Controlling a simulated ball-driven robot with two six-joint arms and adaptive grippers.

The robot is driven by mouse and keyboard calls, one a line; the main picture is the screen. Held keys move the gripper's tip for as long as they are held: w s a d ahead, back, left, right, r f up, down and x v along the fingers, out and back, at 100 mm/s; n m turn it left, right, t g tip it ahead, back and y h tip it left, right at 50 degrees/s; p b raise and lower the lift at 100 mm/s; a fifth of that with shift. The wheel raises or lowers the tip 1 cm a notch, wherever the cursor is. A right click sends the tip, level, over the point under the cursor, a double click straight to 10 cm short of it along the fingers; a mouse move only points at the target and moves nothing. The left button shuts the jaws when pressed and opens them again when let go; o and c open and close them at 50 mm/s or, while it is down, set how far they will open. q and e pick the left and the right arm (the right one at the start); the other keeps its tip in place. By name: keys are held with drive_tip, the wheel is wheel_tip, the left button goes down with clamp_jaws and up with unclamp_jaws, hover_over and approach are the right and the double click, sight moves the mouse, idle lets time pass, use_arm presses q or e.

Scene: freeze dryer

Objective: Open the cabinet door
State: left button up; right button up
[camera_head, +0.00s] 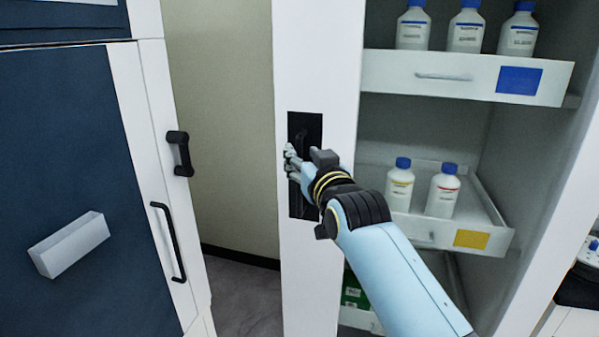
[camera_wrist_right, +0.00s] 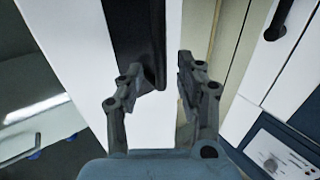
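The cabinet door (camera_head: 317,60) is a tall white panel in the middle of the head view, left of exposed shelves. It carries a black recessed plate with a black handle (camera_head: 303,203). My right gripper (camera_head: 291,163) is at this handle, covering its middle part. In the right wrist view, the two fingers of my right gripper (camera_wrist_right: 160,82) stand apart. The lower end of the black handle (camera_wrist_right: 156,45) lies in the gap, nearer the left finger. Whether a finger touches it I cannot tell. My left gripper is not in view.
Cabinet shelves hold blue-capped bottles (camera_head: 467,30), and one bottle with a red label (camera_head: 443,192) on a lower drawer (camera_head: 478,239). A dark blue and white unit (camera_head: 75,140) with black handles stands left. A beige wall (camera_head: 225,110) and grey floor show between.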

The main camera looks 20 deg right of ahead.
drive_tip(key=shift+w+f+b, duration=0.15)
drive_tip(key=shift+w+b, duration=0.45)
drive_tip(key=shift+w, duration=0.8)
drive_tip(key=shift+r, duration=0.2)
clamp_jaws()
